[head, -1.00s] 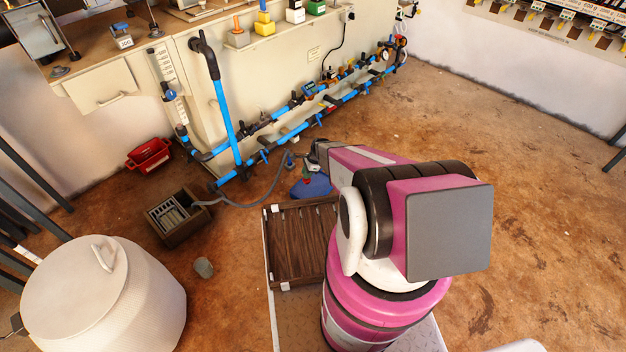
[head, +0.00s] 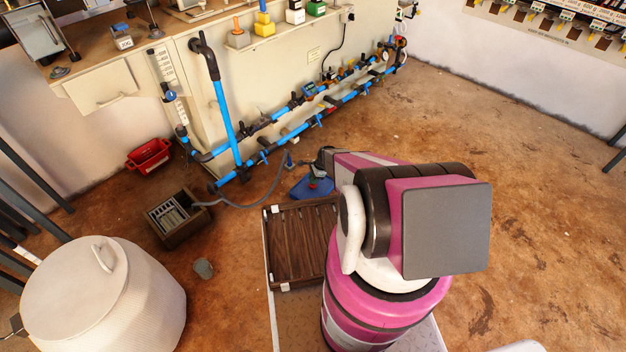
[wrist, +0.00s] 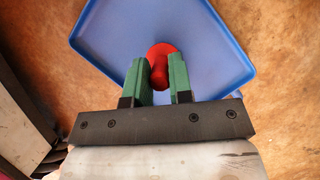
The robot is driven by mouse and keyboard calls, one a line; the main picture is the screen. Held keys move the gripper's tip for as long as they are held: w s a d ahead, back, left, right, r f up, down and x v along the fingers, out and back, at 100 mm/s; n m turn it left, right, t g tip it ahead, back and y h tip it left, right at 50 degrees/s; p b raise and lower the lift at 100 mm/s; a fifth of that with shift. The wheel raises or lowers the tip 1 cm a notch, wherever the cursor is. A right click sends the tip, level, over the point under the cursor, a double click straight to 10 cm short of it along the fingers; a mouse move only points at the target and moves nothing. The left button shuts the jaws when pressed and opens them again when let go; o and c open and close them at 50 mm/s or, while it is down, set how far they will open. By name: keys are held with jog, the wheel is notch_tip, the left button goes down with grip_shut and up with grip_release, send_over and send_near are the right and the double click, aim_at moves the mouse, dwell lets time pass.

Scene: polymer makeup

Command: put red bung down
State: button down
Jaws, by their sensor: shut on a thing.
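The red bung (wrist: 159,70) is between the green fingers of my gripper (wrist: 157,62) in the wrist view. My gripper is shut on it. Its wide round end points away from the wrist, over a blue tray (wrist: 115,38) with a raised rim. I cannot tell whether the bung touches the tray. In the head view the blue tray (head: 301,191) lies on the brown floor beyond my arm, and my gripper (head: 317,178) is small above it. My arm hides part of the tray there.
A brown slatted wooden tray (head: 300,245) is close in front of the blue tray. A grey hose (head: 250,203) runs from a brown crate (head: 172,217) towards blue pipes (head: 270,146) along the bench. The floor to the right is clear.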

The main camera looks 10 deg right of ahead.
jog(key=shift+f, duration=0.15)
jog(key=c, duration=1)
grip_release()
jog(key=v, duration=1.2)
jog(key=s+a+r+n+h, duration=0.1)
jog(key=s+r+n, duration=0.4)
jog(key=r, duration=0.6)
jog(key=s+a+r+n+h, duration=0.2)
jog(key=s+r+n, duration=0.4)
jog(key=s+r, duration=0.3)
jog(key=s+a+r+n+h, duration=0.1)
jog(key=s+r+n, duration=0.5)
jog(key=r, duration=0.9)
jog(key=shift+s+a+r+h, duration=0.15)
jog(key=shift+s+a, duration=0.1)
jog(key=shift+s, duration=0.25)
jog(key=shift+s+a+r+h, duration=0.15)
jog(key=shift+s+a, duration=0.1)
jog(key=shift+s, duration=0.2)
jog(key=shift+f, duration=0.15)
